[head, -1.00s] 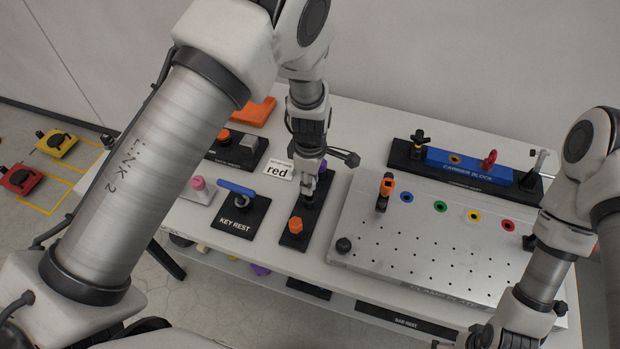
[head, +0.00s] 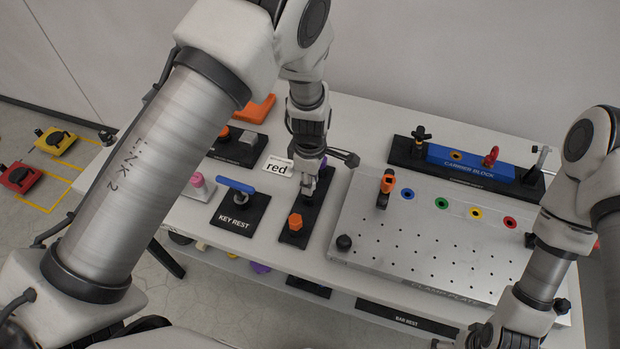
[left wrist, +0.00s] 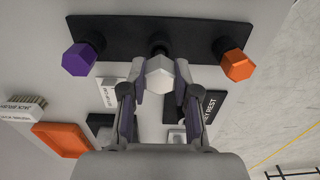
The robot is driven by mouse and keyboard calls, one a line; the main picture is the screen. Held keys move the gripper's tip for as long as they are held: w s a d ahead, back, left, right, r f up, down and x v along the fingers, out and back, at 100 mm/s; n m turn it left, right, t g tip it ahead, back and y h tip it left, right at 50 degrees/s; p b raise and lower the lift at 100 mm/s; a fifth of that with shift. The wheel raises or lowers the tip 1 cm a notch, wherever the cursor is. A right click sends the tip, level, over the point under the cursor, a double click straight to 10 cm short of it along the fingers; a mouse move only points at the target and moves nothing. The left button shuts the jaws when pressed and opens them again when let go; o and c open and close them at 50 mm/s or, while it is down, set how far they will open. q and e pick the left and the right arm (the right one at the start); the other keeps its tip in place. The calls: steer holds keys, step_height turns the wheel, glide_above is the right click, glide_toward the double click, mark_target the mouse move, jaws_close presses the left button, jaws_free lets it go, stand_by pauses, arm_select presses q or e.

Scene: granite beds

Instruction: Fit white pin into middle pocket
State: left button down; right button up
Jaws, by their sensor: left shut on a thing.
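My left gripper (head: 308,192) is shut on the white pin (left wrist: 159,74), whose faceted head shows between the fingertips in the left wrist view. The pin is at the middle pocket of a black pin rack (left wrist: 192,28), in line with its dark collar; I cannot tell how deep it sits. A purple pin (left wrist: 78,60) stands at one end of the rack and an orange pin (left wrist: 238,66) at the other. In the head view the orange pin (head: 295,221) is nearest me, and my gripper mostly hides the white pin. My right gripper is outside the frames.
The key rest (head: 228,216) with a blue-handled key (head: 236,187) lies left of the rack. The clamp plate (head: 420,262) lies to the right, with the blue carrier block (head: 468,166) behind it.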

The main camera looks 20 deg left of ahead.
arm_select(q)
steer(key=shift+f+b, duration=0.75)
steer(key=shift+f, duration=0.55)
steer(key=c, duration=0.8)
jaws_free()
step_height(320, 180, up, 5)
steer(key=p, duration=0.4)
steer(key=shift+r, duration=0.1)
